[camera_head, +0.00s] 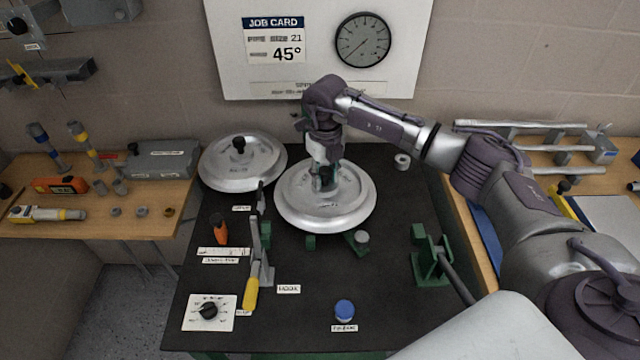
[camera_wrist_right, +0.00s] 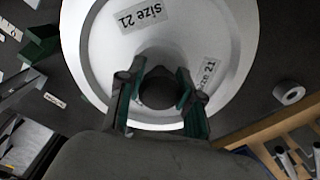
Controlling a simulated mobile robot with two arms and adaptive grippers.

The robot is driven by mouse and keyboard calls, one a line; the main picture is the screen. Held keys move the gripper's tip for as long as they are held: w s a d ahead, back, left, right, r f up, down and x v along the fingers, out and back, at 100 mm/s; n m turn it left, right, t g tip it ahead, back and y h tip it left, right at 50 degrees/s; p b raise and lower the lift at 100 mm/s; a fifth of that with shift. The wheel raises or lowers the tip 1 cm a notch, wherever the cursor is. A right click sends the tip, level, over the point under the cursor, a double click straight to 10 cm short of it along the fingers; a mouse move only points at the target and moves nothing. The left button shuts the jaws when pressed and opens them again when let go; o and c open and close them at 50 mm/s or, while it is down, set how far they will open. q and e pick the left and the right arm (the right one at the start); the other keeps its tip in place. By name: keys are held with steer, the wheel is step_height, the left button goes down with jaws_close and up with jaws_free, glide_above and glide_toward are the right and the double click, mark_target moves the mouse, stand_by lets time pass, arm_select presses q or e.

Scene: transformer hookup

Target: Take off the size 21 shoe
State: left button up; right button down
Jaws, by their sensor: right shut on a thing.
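The size 21 shoe (camera_head: 350,208) is a round silver disc near the middle of the dark bench. In the right wrist view the shoe (camera_wrist_right: 215,40) carries two "size 21" labels. My right gripper (camera_head: 325,184) comes down from above at the middle of the disc. In the wrist view the right gripper (camera_wrist_right: 160,92) has its green-padded fingers on both sides of the dark central knob (camera_wrist_right: 158,90) and is shut on it. I cannot tell whether the shoe rests on something beneath or is raised. My left gripper is not in view.
A second silver disc (camera_head: 218,172) with a black knob lies to the left. A yellow-handled lever (camera_head: 252,290), a dial plate (camera_head: 190,314), a blue button (camera_head: 344,309) and green brackets (camera_head: 430,262) stand in front. A job card (camera_head: 274,40) reads size 21, 45°.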

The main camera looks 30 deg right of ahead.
steer(key=c, duration=0.7)
jaws_free()
steer(key=shift+r, duration=0.1)
steer(key=shift+r+p, duration=1.65)
steer(key=shift+r, duration=0.85)
steer(key=shift+r, duration=0.1)
steer(key=shift+w+r, duration=0.1)
steer(key=shift+r, duration=0.25)
step_height(320, 180, up, 11)
